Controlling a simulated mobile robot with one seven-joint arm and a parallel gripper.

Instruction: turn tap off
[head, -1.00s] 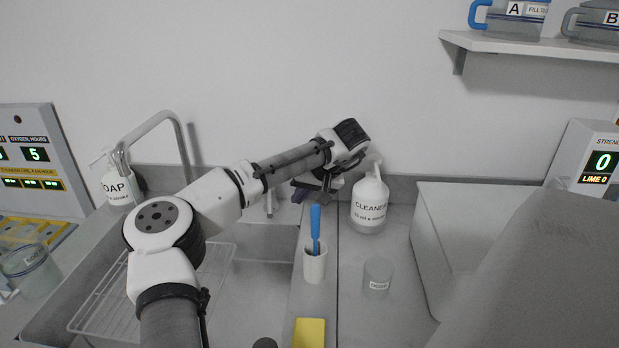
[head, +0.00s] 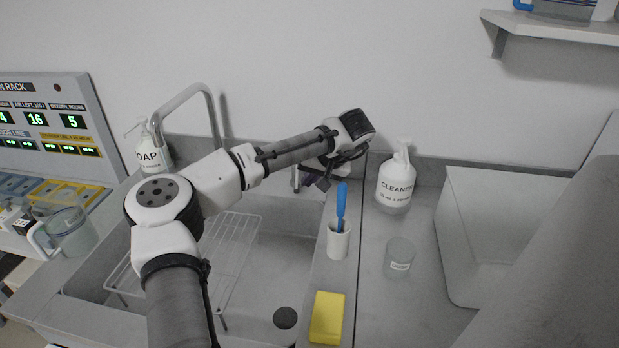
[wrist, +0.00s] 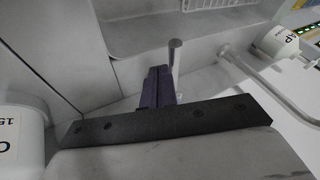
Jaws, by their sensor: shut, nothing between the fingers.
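The tap's grey bent spout (head: 190,97) rises behind the sink at the left in the head view; its pipe also crosses the right of the wrist view (wrist: 262,84). A short upright metal rod with a rounded end (wrist: 175,58), which looks like the tap's lever, stands right beside my gripper (wrist: 158,72) in the wrist view. My gripper's dark fingers are shut and empty; I cannot tell whether they touch the rod. In the head view my gripper (head: 322,183) is low near the back wall, partly hidden by my wrist. I see no water stream.
A soap bottle (head: 152,155) stands left of the spout. A cleaner bottle (head: 395,185) is right of my gripper. A cup with a blue brush (head: 339,242), a yellow sponge (head: 327,318) and a small beaker (head: 399,258) stand nearer. A wire rack (head: 225,262) lies in the sink.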

